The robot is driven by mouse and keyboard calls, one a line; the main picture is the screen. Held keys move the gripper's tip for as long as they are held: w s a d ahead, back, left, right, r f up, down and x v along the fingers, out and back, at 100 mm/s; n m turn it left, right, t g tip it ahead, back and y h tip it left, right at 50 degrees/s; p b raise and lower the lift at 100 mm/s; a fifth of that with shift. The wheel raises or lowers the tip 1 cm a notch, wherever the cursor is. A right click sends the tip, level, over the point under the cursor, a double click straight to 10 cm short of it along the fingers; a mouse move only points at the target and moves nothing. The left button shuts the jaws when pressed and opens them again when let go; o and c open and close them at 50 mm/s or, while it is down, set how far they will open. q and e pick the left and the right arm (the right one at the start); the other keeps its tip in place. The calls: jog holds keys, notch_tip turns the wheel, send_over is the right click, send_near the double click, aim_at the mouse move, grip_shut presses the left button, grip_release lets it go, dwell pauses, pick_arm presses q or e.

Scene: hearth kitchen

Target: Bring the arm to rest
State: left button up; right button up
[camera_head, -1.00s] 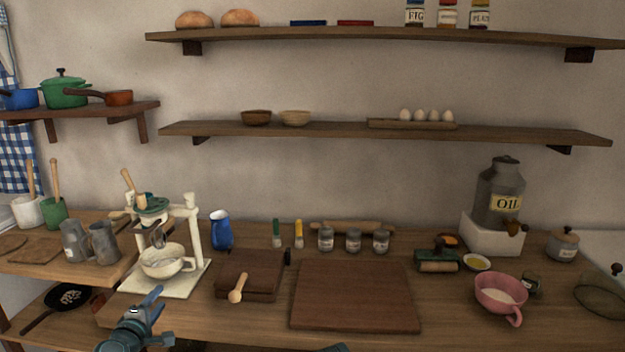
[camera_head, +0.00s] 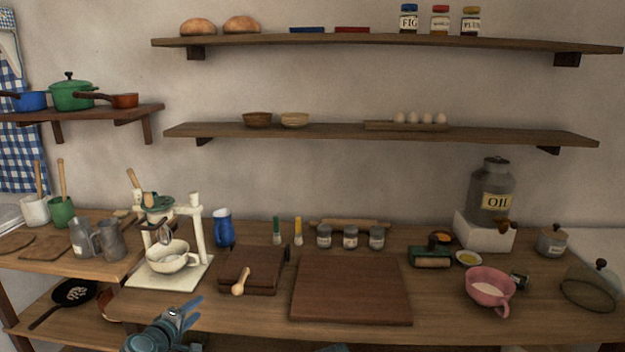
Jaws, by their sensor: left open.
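My left gripper (camera_head: 186,313) is at the lower left, in front of the table's front edge. Its blue jaws are open, with nothing seen between them. It is apart from the white stand with the cream bowl (camera_head: 168,258) behind it. My right gripper is not clearly in view; only a small blue-grey bit of my arm shows at the bottom edge, below the large board.
A lower shelf at left holds a black pan (camera_head: 72,293). The front right tabletop is clear.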

pick_arm(q)
jog(key=s+d+f+m+g+h+p, duration=0.1)
jog(key=s+d+f+m+g+p, duration=0.25)
jog(key=d, duration=0.65)
jog(key=s+d+f+m+g+h+p, duration=0.1)
jog(key=s+d+m+g+h+p, duration=0.2)
jog(key=d+m, duration=0.45)
jog(key=s+d+m+g+y+p, duration=0.1)
jog(key=s+d+m+g+y, duration=0.2)
jog(key=s, duration=0.4)
jog(key=s+d+m+g+y+p, duration=0.2)
jog(key=s+d+m+g+y, duration=0.1)
jog(key=s, duration=0.4)
jog(key=shift+s+d+m+g+y, duration=0.25)
jog(key=shift+s+m+g+y, duration=0.15)
jog(key=shift+g+y, duration=0.45)
